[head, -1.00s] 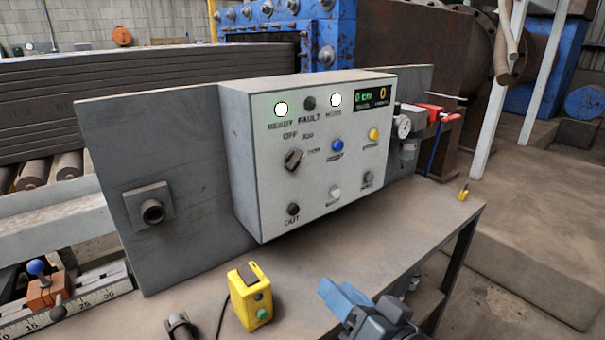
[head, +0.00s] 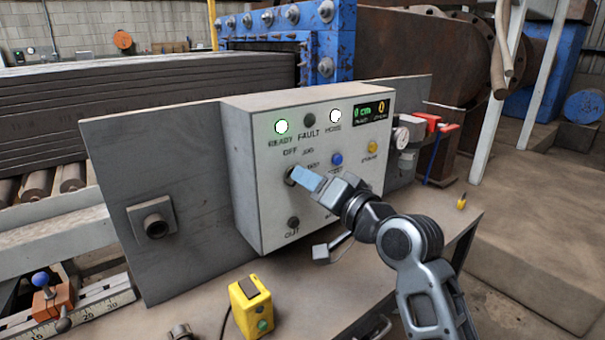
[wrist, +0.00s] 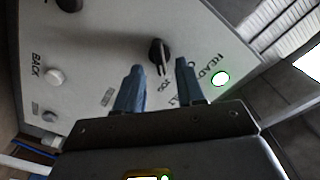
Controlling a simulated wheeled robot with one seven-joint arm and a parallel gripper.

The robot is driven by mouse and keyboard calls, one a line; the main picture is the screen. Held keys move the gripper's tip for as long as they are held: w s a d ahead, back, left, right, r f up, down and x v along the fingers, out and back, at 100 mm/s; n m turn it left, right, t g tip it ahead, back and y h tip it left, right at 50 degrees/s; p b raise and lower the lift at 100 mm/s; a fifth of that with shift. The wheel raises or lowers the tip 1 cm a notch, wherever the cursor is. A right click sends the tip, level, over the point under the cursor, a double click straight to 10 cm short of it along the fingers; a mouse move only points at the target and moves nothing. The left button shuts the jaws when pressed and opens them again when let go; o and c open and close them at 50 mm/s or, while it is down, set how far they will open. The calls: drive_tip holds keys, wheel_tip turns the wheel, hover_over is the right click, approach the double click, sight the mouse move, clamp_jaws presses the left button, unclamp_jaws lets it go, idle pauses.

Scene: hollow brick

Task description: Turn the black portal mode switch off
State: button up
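The black mode switch (wrist: 158,52) is a rotary knob on the pale front of the control box (head: 262,205). In the wrist view it shows between and beyond my two blue fingertips, its ridge running roughly up-down toward the JOG label. The head view shows only a dark edge of the switch (head: 289,178), as my fingers cover the rest. My gripper (head: 305,177) is open at the panel's left side, with a finger on either side of the switch in the wrist view (wrist: 158,78). I cannot tell whether the fingers touch it.
The green READY lamp (head: 281,126) and white HOME lamp (head: 335,116) are lit; the FAULT lamp (head: 309,120) is dark. A blue button (head: 336,159) and yellow button (head: 372,147) sit to the right. A yellow button box (head: 250,307) stands on the bench below.

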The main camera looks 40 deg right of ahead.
drive_tip(key=shift+w, duration=1.4)
drive_tip(key=shift+c, duration=0.3)
clamp_jaws()
